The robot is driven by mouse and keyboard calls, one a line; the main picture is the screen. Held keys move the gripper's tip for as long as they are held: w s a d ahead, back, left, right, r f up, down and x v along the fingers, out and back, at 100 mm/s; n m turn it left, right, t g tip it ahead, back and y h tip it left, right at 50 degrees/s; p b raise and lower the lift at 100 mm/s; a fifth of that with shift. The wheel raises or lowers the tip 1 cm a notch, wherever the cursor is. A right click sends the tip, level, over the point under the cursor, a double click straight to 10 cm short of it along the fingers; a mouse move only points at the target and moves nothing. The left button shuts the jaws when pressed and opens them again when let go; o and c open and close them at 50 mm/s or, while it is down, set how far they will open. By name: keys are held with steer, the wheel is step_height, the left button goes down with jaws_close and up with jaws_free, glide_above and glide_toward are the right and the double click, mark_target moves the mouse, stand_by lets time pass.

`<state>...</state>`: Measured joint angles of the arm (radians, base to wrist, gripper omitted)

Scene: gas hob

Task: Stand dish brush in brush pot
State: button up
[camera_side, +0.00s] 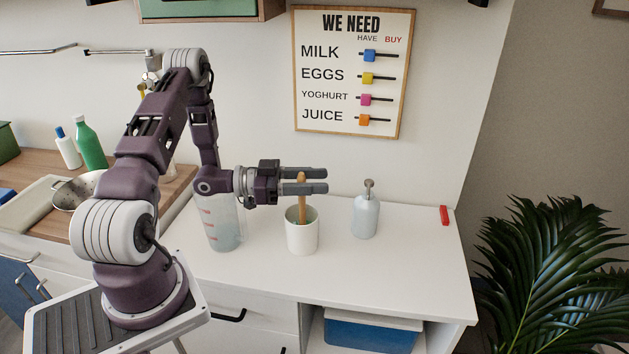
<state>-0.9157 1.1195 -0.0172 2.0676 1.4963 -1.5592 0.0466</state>
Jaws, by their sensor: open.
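The dish brush (302,207) stands upright in the white brush pot (302,239), its wooden handle rising above the rim. Something green shows inside the pot at the rim; the rest of the brush's lower end is hidden by the pot wall. My gripper (318,181) is level, pointing right, just above the pot. Its two fingers are open, with the top of the handle showing between them. I cannot tell whether either finger touches the handle.
A soap dispenser (366,215) stands right of the pot. A clear jug with red marks (219,228) stands left of it, below my wrist. A small red object (444,215) lies near the counter's right edge. The white counter (400,268) is clear at front right.

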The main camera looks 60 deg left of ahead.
step_height(320, 180, up, 10)
stand_by(0.3)
stand_by(0.6)
steer(key=w+r+g+y, duration=0.1)
steer(key=w+r+y, duration=0.1)
steer(key=w+y, duration=0.35)
steer(key=s+r+n+g+y, duration=0.25)
steer(key=s+r+y, duration=0.2)
steer(key=y, duration=0.25)
steer(key=s+d+n+g+h, duration=0.1)
steer(key=s+d, duration=0.5)
steer(key=s, duration=0.6)
steer(key=s+d+n+g+h, duration=0.1)
steer(key=s+d+n+g, duration=0.2)
steer(key=s, duration=0.9)
steer(key=d+g, duration=0.2)
steer(key=d, duration=0.2)
steer(key=shift+d+f, duration=0.3)
steer(key=shift+f, duration=0.05)
